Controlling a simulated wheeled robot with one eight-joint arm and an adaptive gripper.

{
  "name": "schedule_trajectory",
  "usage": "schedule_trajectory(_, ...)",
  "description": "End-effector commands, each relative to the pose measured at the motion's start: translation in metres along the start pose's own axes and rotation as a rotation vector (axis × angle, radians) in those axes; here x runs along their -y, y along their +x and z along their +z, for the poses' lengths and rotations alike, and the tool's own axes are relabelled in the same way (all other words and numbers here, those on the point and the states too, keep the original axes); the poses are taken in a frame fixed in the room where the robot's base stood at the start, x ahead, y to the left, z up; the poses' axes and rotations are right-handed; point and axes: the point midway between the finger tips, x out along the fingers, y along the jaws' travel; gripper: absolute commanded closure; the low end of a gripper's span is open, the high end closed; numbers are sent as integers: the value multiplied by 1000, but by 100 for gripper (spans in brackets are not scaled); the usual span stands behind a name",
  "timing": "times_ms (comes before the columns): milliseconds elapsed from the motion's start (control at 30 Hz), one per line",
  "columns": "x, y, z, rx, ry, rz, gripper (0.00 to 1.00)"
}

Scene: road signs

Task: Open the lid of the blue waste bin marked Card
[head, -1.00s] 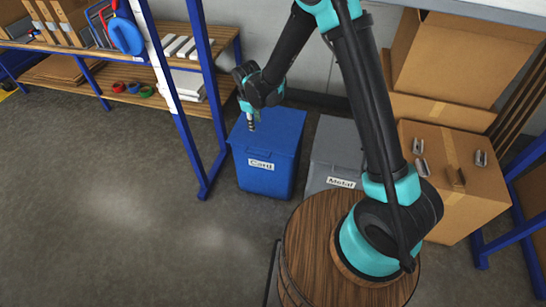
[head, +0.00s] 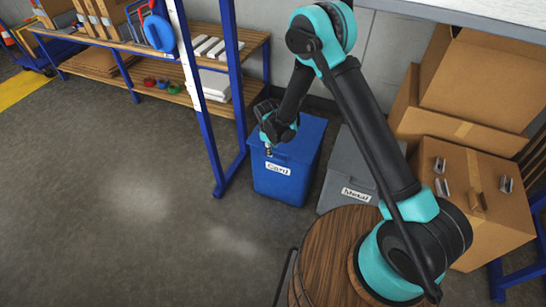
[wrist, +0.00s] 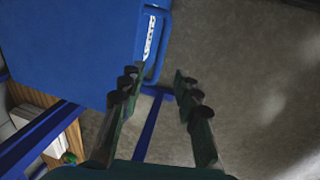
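The blue waste bin (head: 285,183) stands on the floor with its lid (head: 303,140) shut. A white label reading "Card" (head: 278,168) is on its front. My gripper (head: 268,153) points down by the lid's front edge, just above the label. In the wrist view, the blue bin (wrist: 65,45) fills the upper left, with its label (wrist: 150,37) and a blue looped rim or handle (wrist: 165,45) at its front edge. My gripper (wrist: 155,85) is open and empty there, its fingers apart near that loop. I cannot tell whether it touches the bin.
A grey bin marked Metal (head: 348,170) stands just right of the blue one. A blue shelf post (head: 205,100) rises close on the left. Cardboard boxes (head: 480,195) are at the right, a wooden barrel top (head: 325,245) in front. The floor (head: 120,200) at left is clear.

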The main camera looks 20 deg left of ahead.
Motion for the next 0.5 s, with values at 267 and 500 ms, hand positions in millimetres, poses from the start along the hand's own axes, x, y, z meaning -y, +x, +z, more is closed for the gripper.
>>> schedule_trajectory(267,0,47,0,0,2,0,68)
schedule_trajectory(500,0,69,0,0,1,0,68)
